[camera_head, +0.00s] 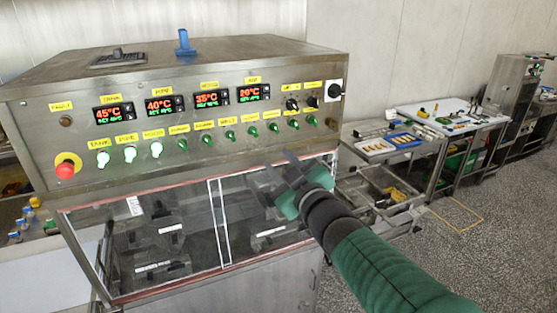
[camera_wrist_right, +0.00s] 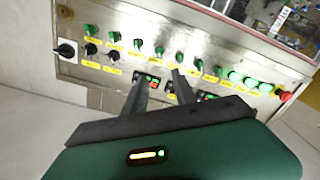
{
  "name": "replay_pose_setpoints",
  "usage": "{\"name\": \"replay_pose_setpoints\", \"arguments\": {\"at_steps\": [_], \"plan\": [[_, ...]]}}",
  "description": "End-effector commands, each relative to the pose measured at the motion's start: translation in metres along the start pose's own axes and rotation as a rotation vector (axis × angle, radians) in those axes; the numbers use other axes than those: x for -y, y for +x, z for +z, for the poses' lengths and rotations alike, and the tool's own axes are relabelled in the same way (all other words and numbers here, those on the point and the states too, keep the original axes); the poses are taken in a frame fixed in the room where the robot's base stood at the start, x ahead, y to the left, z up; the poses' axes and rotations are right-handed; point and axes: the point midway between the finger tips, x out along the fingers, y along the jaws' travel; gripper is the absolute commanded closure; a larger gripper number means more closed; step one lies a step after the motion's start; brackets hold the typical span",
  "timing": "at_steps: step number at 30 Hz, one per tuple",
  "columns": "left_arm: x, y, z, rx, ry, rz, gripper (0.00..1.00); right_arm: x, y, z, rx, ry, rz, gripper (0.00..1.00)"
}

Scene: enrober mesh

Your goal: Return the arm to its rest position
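My right arm (camera_head: 375,265) comes in from the lower right, in a green sleeve. My right gripper (camera_head: 277,172) is in front of the lower right part of the machine's control panel (camera_head: 215,115), below the row of green knobs. Its two dark fingers are apart with nothing between them. In the right wrist view the gripper (camera_wrist_right: 162,76) points at the panel (camera_wrist_right: 215,52), seen upside down, and its fingers cover part of the displays. I cannot tell the exact gap to the panel. My left gripper is not in view.
Below the panel is a clear-windowed enclosure (camera_head: 150,240) with red edging. A red emergency button (camera_head: 66,168) is at the panel's left, a black rotary switch (camera_head: 334,91) at its right. A side table (camera_head: 385,143) with a tray stands right. Grey floor (camera_head: 500,235) is open at lower right.

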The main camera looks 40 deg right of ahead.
Motion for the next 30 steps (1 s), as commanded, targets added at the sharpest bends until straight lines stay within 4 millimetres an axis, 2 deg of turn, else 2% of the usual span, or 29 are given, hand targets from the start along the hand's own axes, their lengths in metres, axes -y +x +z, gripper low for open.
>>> {"name": "replay_pose_setpoints", "arguments": {"at_steps": [5, 8, 11, 14, 15, 17, 18, 20, 21, 24, 27, 30], "plan": [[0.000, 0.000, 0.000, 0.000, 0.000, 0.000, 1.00, 0.001, 0.000, 0.001, 0.001, 0.001, -0.001, 0.67], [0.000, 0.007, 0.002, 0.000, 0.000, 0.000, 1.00, 0.014, 0.002, 0.017, 0.036, 0.022, -0.017, 0.67], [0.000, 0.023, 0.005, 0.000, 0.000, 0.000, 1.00, 0.053, 0.005, 0.065, 0.149, 0.089, -0.068, 0.67], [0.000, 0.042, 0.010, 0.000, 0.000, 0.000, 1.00, 0.115, -0.001, 0.132, 0.330, 0.172, -0.150, 0.67], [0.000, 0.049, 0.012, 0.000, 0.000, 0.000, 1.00, 0.141, -0.008, 0.158, 0.410, 0.201, -0.187, 0.67], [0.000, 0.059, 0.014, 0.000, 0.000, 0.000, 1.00, 0.180, -0.023, 0.195, 0.530, 0.237, -0.243, 0.67], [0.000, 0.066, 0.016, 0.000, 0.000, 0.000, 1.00, 0.206, -0.036, 0.219, 0.611, 0.256, -0.282, 0.67], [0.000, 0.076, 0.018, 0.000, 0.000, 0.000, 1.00, 0.243, -0.059, 0.252, 0.736, 0.279, -0.339, 0.67], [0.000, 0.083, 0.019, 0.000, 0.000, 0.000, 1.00, 0.267, -0.077, 0.273, 0.819, 0.289, -0.378, 0.67], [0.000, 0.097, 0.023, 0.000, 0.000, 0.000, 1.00, 0.315, -0.125, 0.313, 1.009, 0.301, -0.462, 0.67], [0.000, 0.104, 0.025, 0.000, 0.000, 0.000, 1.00, 0.343, -0.164, 0.336, 1.149, 0.300, -0.519, 0.67], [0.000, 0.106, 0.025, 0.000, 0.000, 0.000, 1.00, 0.354, -0.185, 0.345, 1.222, 0.297, -0.546, 0.67]]}}
